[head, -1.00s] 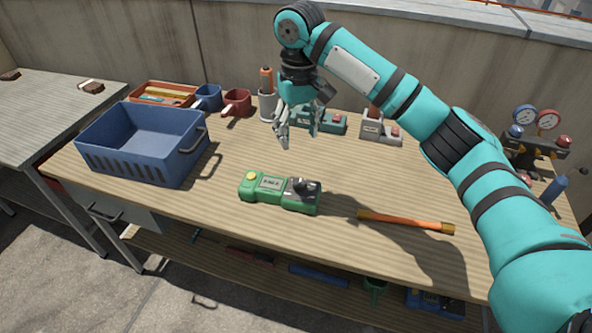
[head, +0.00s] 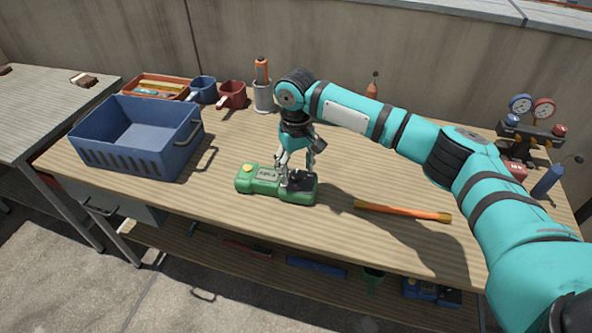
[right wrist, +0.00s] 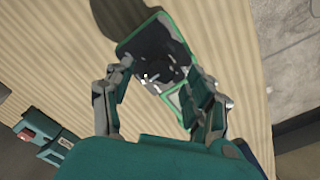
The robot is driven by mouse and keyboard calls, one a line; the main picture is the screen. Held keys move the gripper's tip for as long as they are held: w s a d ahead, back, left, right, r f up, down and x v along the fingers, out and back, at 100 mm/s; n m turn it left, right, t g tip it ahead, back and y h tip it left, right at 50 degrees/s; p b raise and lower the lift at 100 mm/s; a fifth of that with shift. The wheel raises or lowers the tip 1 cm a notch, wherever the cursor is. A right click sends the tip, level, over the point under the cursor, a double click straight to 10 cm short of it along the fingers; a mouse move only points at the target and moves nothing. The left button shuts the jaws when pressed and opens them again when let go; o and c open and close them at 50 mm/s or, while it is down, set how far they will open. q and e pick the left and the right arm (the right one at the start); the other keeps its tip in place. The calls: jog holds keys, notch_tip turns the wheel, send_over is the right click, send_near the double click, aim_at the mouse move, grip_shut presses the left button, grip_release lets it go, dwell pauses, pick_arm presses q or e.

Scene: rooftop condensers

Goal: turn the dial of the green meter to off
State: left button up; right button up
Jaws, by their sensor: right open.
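The green meter (head: 263,183) lies flat on the workbench, with a yellow button at its left end and a small display beside it. Its dark dial end is at the right, partly hidden by my right gripper (head: 297,180) in the head view. The right gripper points down over that end, its fingers apart. In the right wrist view the meter (right wrist: 180,98) shows between the open fingers of the right gripper (right wrist: 160,95), with the dark dial (right wrist: 155,70) between them. I cannot tell whether the fingers touch the dial. My left gripper is not in view.
A blue crate (head: 120,160) stands at the left of the workbench (head: 220,225). An orange rod (head: 402,211) lies right of the meter. Cups, a red tray (head: 160,86) and a gauge set (head: 530,125) stand farther back. Bare wood surrounds the meter's front.

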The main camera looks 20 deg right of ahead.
jog(key=shift+f, duration=0.7)
